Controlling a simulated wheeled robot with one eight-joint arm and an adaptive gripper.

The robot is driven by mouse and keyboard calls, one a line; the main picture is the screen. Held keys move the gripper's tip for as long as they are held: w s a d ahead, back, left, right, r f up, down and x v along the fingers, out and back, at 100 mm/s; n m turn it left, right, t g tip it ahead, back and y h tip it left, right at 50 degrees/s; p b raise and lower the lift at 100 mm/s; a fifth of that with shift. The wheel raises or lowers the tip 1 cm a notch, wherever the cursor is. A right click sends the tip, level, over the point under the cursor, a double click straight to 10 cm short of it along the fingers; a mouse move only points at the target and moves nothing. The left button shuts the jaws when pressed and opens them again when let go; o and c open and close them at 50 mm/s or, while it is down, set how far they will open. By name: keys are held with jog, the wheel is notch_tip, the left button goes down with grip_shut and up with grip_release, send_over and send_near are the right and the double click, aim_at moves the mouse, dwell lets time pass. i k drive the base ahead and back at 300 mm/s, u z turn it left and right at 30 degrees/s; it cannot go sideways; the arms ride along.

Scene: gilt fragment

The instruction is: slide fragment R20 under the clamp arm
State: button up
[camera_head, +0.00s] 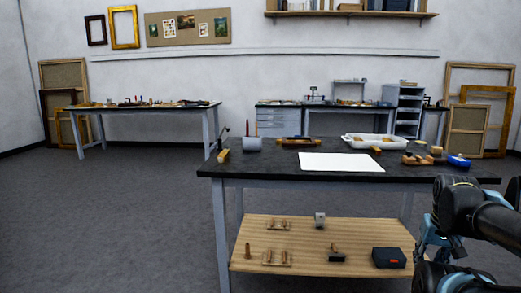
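No label R20 can be read, so I cannot tell which piece is the fragment. A gold-coloured block (223,156) lies at the left edge of the dark worktable (260,172). A thin dark tilted rod (221,136) rises beside it; it may be the clamp arm, but it is too small to be sure. Another small gold piece (376,149) lies by the white tray. My arm shows at the lower right, in front of the table's right end. I cannot make out my gripper's fingers in this view.
A white sheet (340,162) lies mid-table, with a grey cylinder (252,144), a white tray (371,141) and a blue item (458,161) around it. A wooden lower shelf (318,230) holds small tools and a black box (388,257). The floor left of the table is clear.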

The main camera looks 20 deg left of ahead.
aim_at(221, 157)
jog(key=z, duration=1.3)
jog(key=k, duration=1.2)
jog(key=u, duration=2)
jog(key=i, duration=1.1)
jog(key=z, duration=0.05)
